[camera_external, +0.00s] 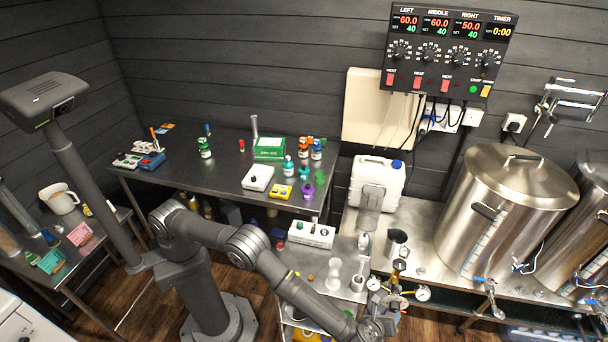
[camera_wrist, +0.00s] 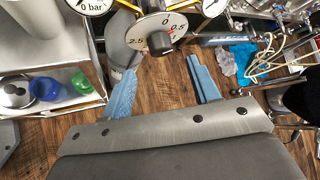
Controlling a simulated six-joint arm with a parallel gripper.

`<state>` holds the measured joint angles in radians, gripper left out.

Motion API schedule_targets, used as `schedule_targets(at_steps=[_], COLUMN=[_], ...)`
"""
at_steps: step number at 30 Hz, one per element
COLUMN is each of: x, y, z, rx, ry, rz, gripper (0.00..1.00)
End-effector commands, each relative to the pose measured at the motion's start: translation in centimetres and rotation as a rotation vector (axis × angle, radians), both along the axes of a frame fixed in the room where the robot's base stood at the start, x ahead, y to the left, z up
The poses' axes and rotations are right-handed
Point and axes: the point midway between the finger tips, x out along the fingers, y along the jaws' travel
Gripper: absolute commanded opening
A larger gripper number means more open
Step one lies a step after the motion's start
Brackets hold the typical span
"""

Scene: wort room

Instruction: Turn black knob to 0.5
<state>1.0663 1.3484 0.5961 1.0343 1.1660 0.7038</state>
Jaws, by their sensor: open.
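The black knob (camera_wrist: 159,42) is in the upper middle of the wrist view, at the centre of a pale round dial (camera_wrist: 142,28). The dial shows 0 at the top, 0.5 at the right and 2.5 at the left. I cannot tell which mark the knob points to. My gripper (camera_wrist: 161,66) is open, with one blue finger left and one right of the knob's line. The fingers appear apart from the knob, with floor showing between them. In the external view my gripper is at the lower right, close to the gauges, and the knob is too small to make out.
Pressure gauges (camera_wrist: 90,4) flank the dial; one shows right of my gripper in the external view (camera_external: 423,293). A metal shelf with blue (camera_wrist: 45,88) and green (camera_wrist: 79,81) cups is left. Pale hoses (camera_wrist: 270,57) hang at right. A steel kettle (camera_external: 485,215) stands behind.

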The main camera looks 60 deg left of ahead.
Motion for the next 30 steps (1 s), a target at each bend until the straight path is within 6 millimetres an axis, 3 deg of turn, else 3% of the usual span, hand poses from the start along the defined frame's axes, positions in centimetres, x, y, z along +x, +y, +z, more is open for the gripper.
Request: schedule_targets(at_steps=[6,13,19,30], x=[-4.3,-7.4,-8.3,-8.2], y=[-1.2,-2.0,-2.2,-2.2], z=[3.3,5.4,6.1,6.0], rx=[-0.001,0.000,0.001,0.000], ry=[-0.001,0.000,0.001,0.001], rz=[-0.002,-0.002,0.000,0.001], gripper=[0.55,0.55,0.55,0.55])
